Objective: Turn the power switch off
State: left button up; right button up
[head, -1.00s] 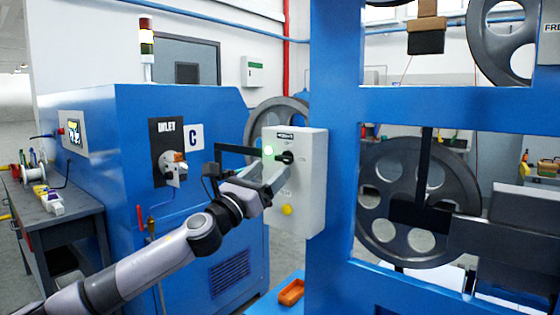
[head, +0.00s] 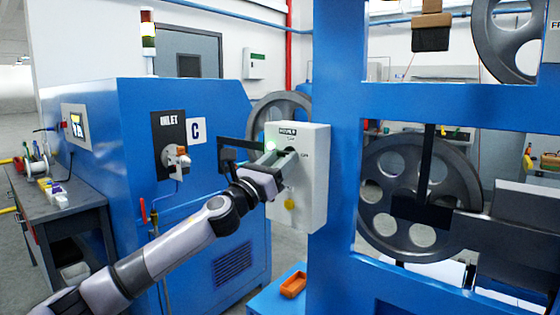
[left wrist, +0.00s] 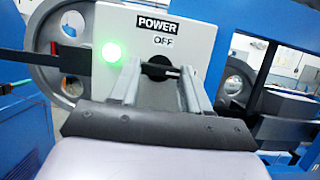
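The power switch is a black knob (left wrist: 160,70) on the front of a light grey box (head: 312,185). In the left wrist view the box carries a POWER label (left wrist: 157,24) with OFF printed above the knob. A green light (left wrist: 112,52) glows left of the knob. My left gripper (head: 283,156) is at the box front in the head view and hides most of the knob. In the left wrist view its two fingers (left wrist: 160,75) stand apart, one on each side of the knob. I cannot tell whether they touch it. My right gripper is not in view.
A blue frame post (head: 335,130) stands right beside the box, with large grey pulleys (head: 420,195) behind the frame. A blue machine cabinet (head: 220,220) stands to the left. A yellow button (head: 290,204) is low on the box. An orange tray (head: 293,285) lies below.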

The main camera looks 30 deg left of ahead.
pick_arm(q)
jog(key=shift+n, duration=0.4)
jog(key=n+y+p, duration=0.1)
jog(key=n+y, duration=0.1)
jog(key=n, duration=0.1)
jog(key=shift+d+r+n+p, duration=0.1)
jog(key=shift+d+n+p, duration=0.05)
jog(key=shift+n+p, duration=0.25)
jog(key=n+y, duration=0.2)
jog(key=n, duration=0.1)
jog(key=shift+d+n+g, duration=0.1)
jog(key=shift+n+g, duration=0.3)
jog(key=n+g+y, duration=0.1)
jog(key=n, duration=0.3)
jog(key=n+g+y, duration=0.1)
jog(key=n, duration=0.3)
jog(key=shift+d+r+y, duration=0.2)
jog(key=shift+y, duration=0.2)
jog(key=n+g, duration=0.1)
jog(key=n, duration=0.2)
jog(key=n+g, duration=0.1)
jog(key=n, duration=0.1)
jog(key=shift+r+n+g, duration=0.15)
jog(key=shift+n+g, duration=0.15)
jog(key=shift+n, duration=0.1)
jog(key=o, duration=1.1)
jog(key=shift+c, duration=0.2)
